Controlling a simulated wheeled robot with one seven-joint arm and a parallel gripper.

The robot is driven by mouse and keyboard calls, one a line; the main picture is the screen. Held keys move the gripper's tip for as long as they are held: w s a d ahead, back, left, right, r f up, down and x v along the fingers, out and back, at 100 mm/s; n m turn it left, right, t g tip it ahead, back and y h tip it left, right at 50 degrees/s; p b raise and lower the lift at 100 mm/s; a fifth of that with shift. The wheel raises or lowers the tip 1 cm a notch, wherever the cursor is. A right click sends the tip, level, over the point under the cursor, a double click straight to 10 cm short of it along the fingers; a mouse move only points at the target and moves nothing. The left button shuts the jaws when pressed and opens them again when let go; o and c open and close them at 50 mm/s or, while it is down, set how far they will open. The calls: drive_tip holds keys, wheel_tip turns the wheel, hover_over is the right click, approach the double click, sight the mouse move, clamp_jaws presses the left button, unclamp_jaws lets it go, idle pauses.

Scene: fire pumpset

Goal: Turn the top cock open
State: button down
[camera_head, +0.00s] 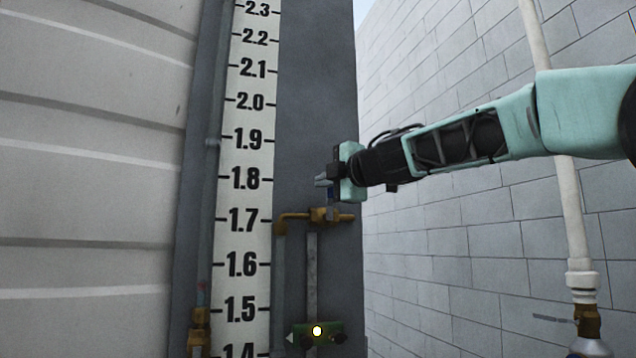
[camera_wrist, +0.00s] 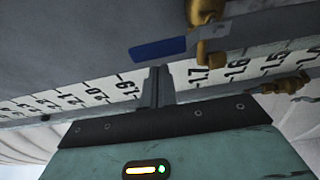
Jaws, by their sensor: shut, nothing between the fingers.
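The top cock is a brass valve (camera_head: 322,215) on a bent brass pipe beside the white gauge scale, near the 1.7 mark. Its blue lever (camera_head: 331,198) is mostly hidden behind my gripper in the head view. The wrist view shows the blue lever (camera_wrist: 158,48) more clearly, reaching left from the brass fitting (camera_wrist: 208,52). My gripper (camera_head: 321,181) is just above the valve, with fingers pointing left. In the wrist view its fingers (camera_wrist: 155,72) are shut and empty, just below the lever's free end. I cannot tell whether they touch it.
The numbered scale (camera_head: 246,170) and a grey panel (camera_head: 310,90) stand behind the valve. A green fitting (camera_head: 317,333) is below it, and another brass valve (camera_head: 199,325) is at lower left. A white pipe (camera_head: 571,210) runs down at right before a block wall. Space between is clear.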

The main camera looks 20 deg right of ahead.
drive_tip(key=shift+w+d, duration=0.1)
drive_tip(key=shift+d, duration=0.25)
